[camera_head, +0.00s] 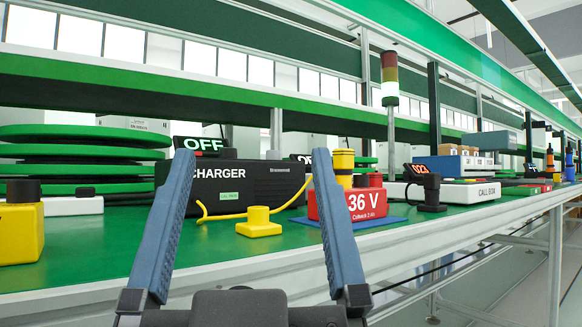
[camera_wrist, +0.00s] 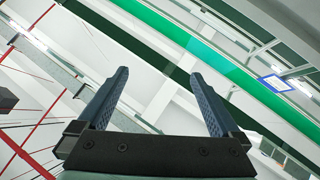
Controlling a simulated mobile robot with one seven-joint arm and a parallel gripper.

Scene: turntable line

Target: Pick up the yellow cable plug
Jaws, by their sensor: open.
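A yellow cylinder with dark bands (camera_head: 344,167), plug-like, stands upright on the red 36 V battery (camera_head: 347,204). A thin yellow cable (camera_head: 222,216) runs from in front of the black charger (camera_head: 235,186), passes behind a low yellow block with a round knob (camera_head: 258,223), and rises right towards the battery. My left finger hides part of the charger; my right finger overlaps the battery's left edge, and the cable's end is hidden. My gripper (camera_head: 254,157) is open and empty, in front of the bench. The wrist view shows the open jaws (camera_wrist: 159,73) and none of these objects.
A yellow box with a black knob (camera_head: 20,225) is at the left. A dark display post (camera_head: 431,190) and a white call box (camera_head: 481,192) stand right of the battery. The bench's metal front edge (camera_head: 420,252) lies below. Green bench between the yellow box and block is clear.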

